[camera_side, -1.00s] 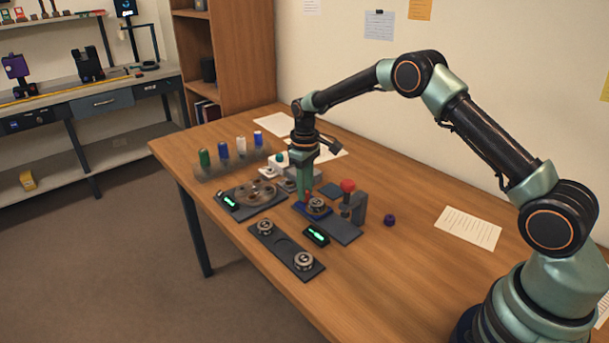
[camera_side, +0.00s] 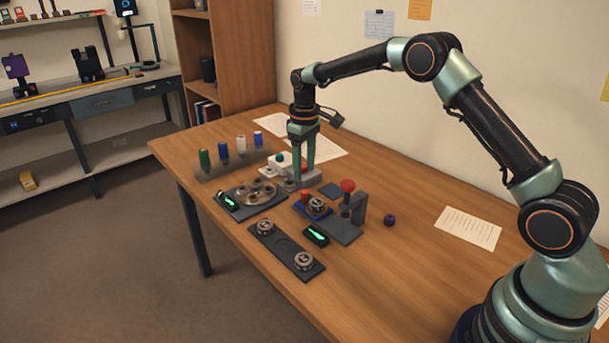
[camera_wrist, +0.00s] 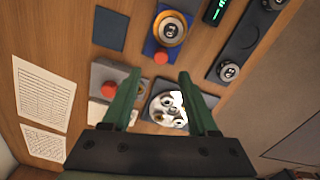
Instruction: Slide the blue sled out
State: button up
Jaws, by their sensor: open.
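The blue sled (camera_side: 301,210) lies on the table at the left end of a dark grey plate (camera_side: 340,231), carrying a round metal lens part (camera_side: 318,206). A red knob (camera_side: 305,196) stands at its back end. The wrist view shows the sled (camera_wrist: 150,46) at the top, with the ringed lens part (camera_wrist: 170,29) and the red knob (camera_wrist: 161,57). My gripper (camera_side: 306,181) is open and empty, behind the sled and apart from it. Its green fingers (camera_wrist: 153,72) point toward the sled in the wrist view, and the knob lies just beyond them.
A grey block with a red button (camera_wrist: 88,92) is beside my left finger in the wrist view. A post with a red ball (camera_side: 347,186) stands right of the sled.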

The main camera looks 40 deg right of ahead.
notch_tip(320, 180, up, 6)
jog(key=shift+f, duration=0.15)
dwell(0.3)
notch_tip(320, 180, up, 7)
jog(key=t, duration=0.1)
send_over(304, 191)
jog(key=s, duration=0.4)
jog(key=s+a+r+m+t, duration=0.1)
jog(key=s+a+r+t, duration=0.1)
jog(key=s+r, duration=0.45)
jog(key=s+a+f+m+t, duration=0.1)
jog(key=s+f+m+t, duration=0.1)
jog(key=s, duration=1.3)
jog(key=shift+a+f+t, duration=0.15)
jog(key=shift+f+t, duration=0.15)
jog(key=shift+f, duration=0.6)
